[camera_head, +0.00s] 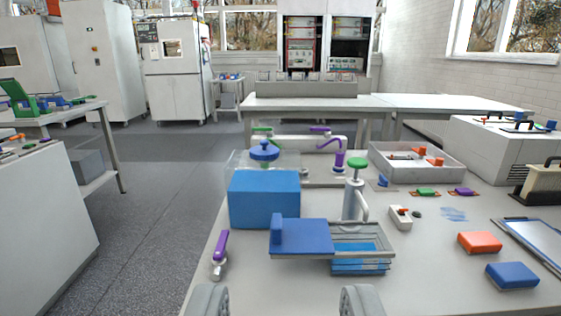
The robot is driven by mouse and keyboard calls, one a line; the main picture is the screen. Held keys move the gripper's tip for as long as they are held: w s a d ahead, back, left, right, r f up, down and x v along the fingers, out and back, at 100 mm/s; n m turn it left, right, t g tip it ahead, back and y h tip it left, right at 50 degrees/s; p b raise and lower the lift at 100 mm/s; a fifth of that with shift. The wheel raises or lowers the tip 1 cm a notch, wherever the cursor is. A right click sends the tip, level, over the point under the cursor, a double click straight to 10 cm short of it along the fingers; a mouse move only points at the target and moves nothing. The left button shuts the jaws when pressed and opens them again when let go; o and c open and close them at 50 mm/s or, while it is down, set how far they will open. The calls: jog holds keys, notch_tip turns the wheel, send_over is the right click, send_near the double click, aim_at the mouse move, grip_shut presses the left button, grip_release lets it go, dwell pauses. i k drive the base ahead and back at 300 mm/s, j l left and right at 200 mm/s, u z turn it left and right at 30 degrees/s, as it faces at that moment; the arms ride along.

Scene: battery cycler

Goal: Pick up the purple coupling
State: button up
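Several purple things show, and I cannot tell surely which is the coupling. A purple-handled piece with a pale metal end (219,252) lies at the bench's left front edge. A purple upright piece (338,161) stands by a pale bent pipe at the back, with more purple on top of the pipe (328,141). A small flat purple piece (463,192) lies on a brown base at the right. My gripper (284,304) shows at the bottom edge, its two fingers wide apart with nothing between them. It is nearer than all the purple pieces.
On the bench (410,280) stand a blue box (264,199), a blue-lidded metal tray (303,237), a green-topped pump (354,185) and an orange-and-white piece (400,217). Orange (480,242) and blue blocks (512,275) lie right. A white bin (415,163) stands behind. Floor is clear at left.

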aim_at(339, 153)
jog(key=i+j+u, duration=0.2)
jog(key=j+u, duration=0.25)
jog(key=i+j+u, duration=0.25)
jog(key=j+u, duration=0.25)
jog(key=i+j+u, duration=0.3)
jog(key=u, duration=0.15)
jog(key=i+j+u, duration=0.25)
jog(key=u, duration=0.2)
jog(key=i+z, duration=0.2)
jog(key=i, duration=0.15)
jog(key=i+j+z, duration=0.15)
jog(key=i, duration=0.2)
jog(key=i+l+z, duration=0.1)
jog(key=z, duration=0.3)
jog(key=i+z, duration=0.25)
jog(key=z, duration=0.2)
jog(key=i+z, duration=0.2)
jog(key=z, duration=0.2)
jog(key=i+j+z, duration=0.1)
jog(key=z, duration=0.3)
jog(key=i+l+z, duration=0.1)
jog(key=i+z, duration=0.6)
jog(key=z, duration=0.2)
jog(key=i+j+z, duration=0.15)
jog(key=i+z, duration=0.3)
jog(key=k, duration=0.05)
